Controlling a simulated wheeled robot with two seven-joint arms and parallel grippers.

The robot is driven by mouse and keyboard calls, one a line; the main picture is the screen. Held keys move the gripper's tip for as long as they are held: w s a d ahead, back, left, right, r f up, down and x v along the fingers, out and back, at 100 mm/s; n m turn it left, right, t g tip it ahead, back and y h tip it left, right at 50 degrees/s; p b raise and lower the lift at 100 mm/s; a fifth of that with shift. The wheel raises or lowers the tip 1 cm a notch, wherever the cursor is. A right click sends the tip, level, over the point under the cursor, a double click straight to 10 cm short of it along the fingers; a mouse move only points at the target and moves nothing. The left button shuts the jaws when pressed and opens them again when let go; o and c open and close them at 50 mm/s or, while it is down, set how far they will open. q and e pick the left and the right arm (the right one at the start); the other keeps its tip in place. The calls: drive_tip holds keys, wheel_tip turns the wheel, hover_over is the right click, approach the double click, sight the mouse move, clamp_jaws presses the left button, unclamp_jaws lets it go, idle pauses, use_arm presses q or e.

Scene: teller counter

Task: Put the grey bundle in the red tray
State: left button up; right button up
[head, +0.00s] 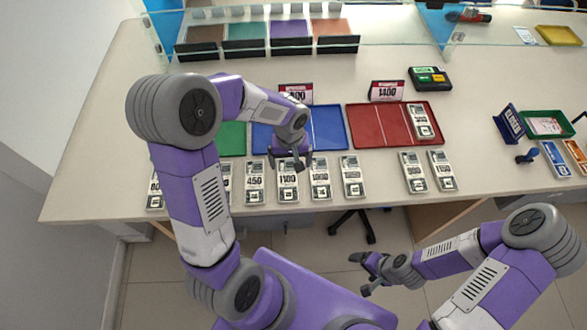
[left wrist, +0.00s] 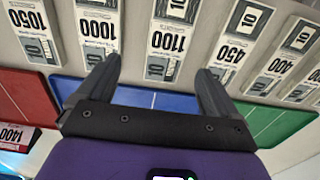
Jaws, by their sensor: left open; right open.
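Several grey-white banknote bundles with printed numbers lie in a row along the counter's near edge; I cannot tell by colour which is the grey bundle. Among them are the 1100 bundle (head: 288,184), 1000 bundle (head: 320,180), 1050 bundle (head: 351,178) and 450 bundle (head: 254,185). The red tray (head: 370,128) is right of centre, with one bundle (head: 421,121) at its right side. My left gripper (head: 290,162) is open and empty above the row; in the left wrist view the 1100 bundle (left wrist: 168,42) shows between its fingers. My right gripper (head: 359,274) is open and empty, off the counter's near side.
A blue tray (head: 329,128) and green tray (head: 231,138) lie left of the red tray. A 1400 sign (head: 387,91) stands behind the red tray. The 900 bundle (head: 412,172) and 1150 bundle (head: 441,170) lie in front of it. A glass screen spans the back.

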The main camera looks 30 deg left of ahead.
sight(288, 179)
use_arm(q)
drive_tip(key=f, duration=0.2)
drive_tip(key=s+f+b, duration=0.1)
drive_tip(key=f, duration=0.1)
drive_tip(key=f+b, duration=0.1)
drive_tip(key=f, duration=0.2)
drive_tip(key=shift+s+a, duration=0.1)
drive_tip(key=shift+s, duration=0.3)
drive_tip(key=shift+c, duration=0.4)
drive_tip(key=c, duration=1.2)
